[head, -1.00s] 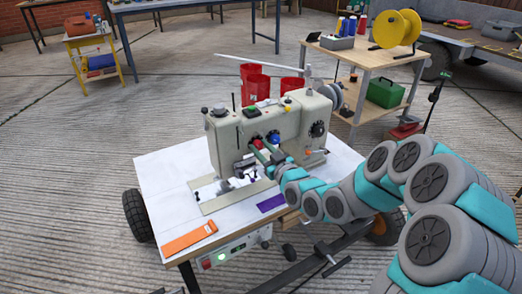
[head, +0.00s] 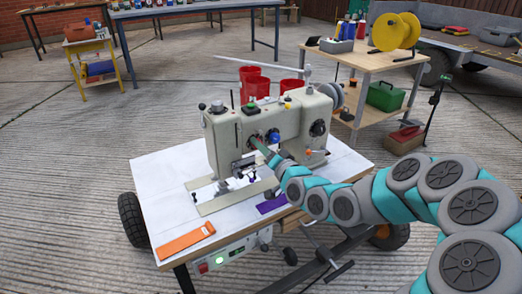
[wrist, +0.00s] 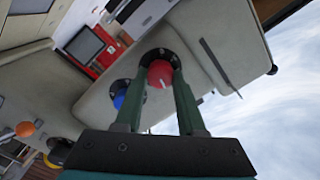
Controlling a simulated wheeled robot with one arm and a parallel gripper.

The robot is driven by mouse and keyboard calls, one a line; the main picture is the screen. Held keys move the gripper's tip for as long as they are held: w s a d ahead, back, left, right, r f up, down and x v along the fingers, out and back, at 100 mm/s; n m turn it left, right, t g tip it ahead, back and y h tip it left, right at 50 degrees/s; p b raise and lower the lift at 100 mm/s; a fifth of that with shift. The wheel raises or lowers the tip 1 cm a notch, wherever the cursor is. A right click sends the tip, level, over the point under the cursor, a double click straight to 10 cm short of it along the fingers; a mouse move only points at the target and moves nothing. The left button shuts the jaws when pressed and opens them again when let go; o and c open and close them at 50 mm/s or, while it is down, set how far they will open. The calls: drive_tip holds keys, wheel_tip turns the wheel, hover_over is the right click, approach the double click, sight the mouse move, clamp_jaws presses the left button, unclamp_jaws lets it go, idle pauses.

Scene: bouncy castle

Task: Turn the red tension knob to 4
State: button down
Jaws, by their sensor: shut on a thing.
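The red tension knob (wrist: 160,73) sits on a dark round plate on the face of the beige sewing machine (head: 228,148). It has a short white mark on its rim. The numbers on the plate are too small to read. My gripper (wrist: 160,76) has its two green fingers on either side of the red knob, shut on it. In the head view my gripper (head: 260,146) reaches the machine's front from the right and mostly hides the red knob.
A blue knob (wrist: 120,95) is close beside the red one and my finger; it also shows in the head view (head: 274,137). An orange knob (head: 309,152) and a black dial (head: 318,128) are further right. An orange strip (head: 187,242) lies on the white table (head: 165,180).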

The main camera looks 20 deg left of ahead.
drive_tip(key=shift+m+b, duration=1.6)
drive_tip(key=shift+m, duration=1.2)
drive_tip(key=c, duration=0.5)
unclamp_jaws()
drive_tip(key=shift+d, duration=0.15)
drive_tip(key=v, duration=0.7)
drive_tip(key=shift+s+d+b, duration=0.15)
drive_tip(key=shift+s+b, duration=0.1)
drive_tip(key=shift+b, duration=0.15)
